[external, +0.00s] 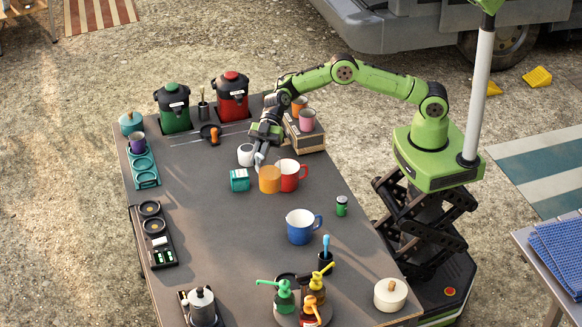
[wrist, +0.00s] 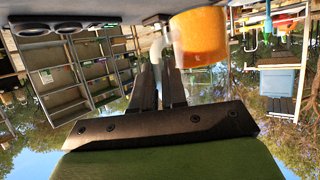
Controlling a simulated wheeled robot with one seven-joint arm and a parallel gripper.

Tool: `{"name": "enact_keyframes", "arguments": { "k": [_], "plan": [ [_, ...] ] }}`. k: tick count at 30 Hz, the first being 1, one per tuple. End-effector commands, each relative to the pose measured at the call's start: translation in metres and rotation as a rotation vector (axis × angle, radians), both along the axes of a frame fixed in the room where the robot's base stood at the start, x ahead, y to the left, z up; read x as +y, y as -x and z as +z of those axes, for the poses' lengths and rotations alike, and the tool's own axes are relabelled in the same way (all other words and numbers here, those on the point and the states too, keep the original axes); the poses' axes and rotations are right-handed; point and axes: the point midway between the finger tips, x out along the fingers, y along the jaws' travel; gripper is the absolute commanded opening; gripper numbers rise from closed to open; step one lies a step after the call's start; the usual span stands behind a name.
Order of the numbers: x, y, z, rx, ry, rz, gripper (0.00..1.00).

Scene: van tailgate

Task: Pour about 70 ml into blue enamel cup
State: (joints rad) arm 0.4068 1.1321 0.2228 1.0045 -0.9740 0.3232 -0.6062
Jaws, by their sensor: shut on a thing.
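The blue enamel cup (external: 300,232) stands upright on the table right of centre, its white inside facing up and its handle to the right. I cannot make out any liquid in it. My gripper (external: 261,160) is behind and above-left of the blue cup, shut at an orange vessel (external: 270,179). I cannot tell whether the vessel touches the table. Its contents are hidden.
A small green canister (external: 342,206) stands right of the blue cup. The table's middle left is clear.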

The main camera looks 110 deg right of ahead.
Motion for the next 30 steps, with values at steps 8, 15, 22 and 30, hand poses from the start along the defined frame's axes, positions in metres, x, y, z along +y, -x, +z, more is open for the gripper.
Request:
{"name": "enact_keyframes", "arguments": {
  "k": [8,15,22,30],
  "plan": [
    [0.001,0.000,-0.025,-0.004,-0.002,0.001,0.00],
    [0.001,0.000,-0.025,-0.006,0.002,0.000,0.00],
    [0.005,0.002,-0.029,-0.024,0.053,0.002,0.00],
    [0.016,0.006,-0.039,-0.075,0.189,0.003,0.00]
  ]
}}
